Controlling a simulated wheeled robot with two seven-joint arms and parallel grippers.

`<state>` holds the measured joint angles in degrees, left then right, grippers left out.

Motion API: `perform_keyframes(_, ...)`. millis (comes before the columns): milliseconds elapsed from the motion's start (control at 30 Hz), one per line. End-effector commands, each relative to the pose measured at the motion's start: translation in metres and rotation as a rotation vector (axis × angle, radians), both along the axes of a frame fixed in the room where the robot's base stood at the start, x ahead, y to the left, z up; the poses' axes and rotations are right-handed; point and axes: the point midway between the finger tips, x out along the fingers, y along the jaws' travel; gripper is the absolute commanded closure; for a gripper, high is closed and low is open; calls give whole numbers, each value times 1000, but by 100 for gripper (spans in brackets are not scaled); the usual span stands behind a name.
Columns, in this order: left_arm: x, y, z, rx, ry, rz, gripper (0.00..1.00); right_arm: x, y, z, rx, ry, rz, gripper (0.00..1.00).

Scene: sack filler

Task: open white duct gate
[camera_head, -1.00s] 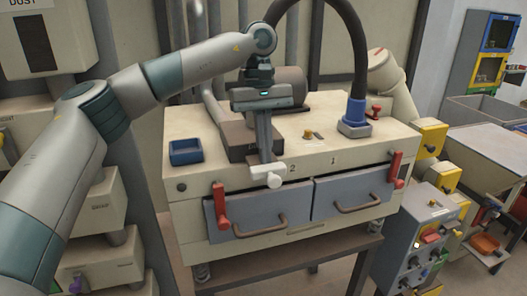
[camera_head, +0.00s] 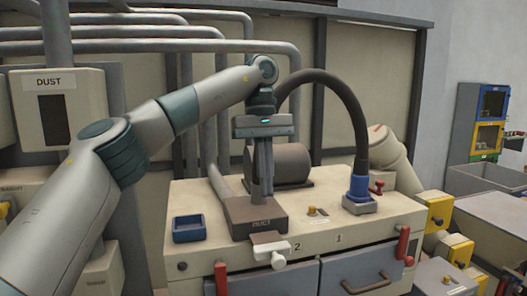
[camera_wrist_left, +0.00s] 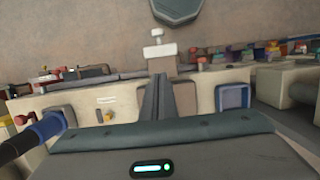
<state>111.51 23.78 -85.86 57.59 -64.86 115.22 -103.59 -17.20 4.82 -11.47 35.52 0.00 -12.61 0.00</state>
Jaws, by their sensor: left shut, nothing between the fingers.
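My left gripper (camera_head: 264,200) points down over the brown box, behind and above the gate in the head view. Its fingers (camera_wrist_left: 161,90) are shut and empty, and appear apart from the gate. My right gripper is not in view.
A blue tray (camera_head: 188,229) lies left of the box. A black hose (camera_head: 350,110) arches into a blue coupling (camera_head: 358,188) at right. Red levers (camera_head: 403,243) and grey drawers (camera_head: 360,269) are on the machine's front. A brown cylinder (camera_head: 280,165) stands behind.

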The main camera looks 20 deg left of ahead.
Motion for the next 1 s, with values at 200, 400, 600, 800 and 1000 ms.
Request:
perform_keyframes(200,9,7,43,1,-5,6,100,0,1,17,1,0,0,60)
perform_keyframes(400,13,10,59,0,-2,3,100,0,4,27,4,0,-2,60)
perform_keyframes(600,15,11,63,0,-2,3,100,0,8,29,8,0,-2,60)
perform_keyframes(800,15,11,63,-1,-2,2,100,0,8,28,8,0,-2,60)
perform_keyframes(1000,15,11,63,-1,-2,2,100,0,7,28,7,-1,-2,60)
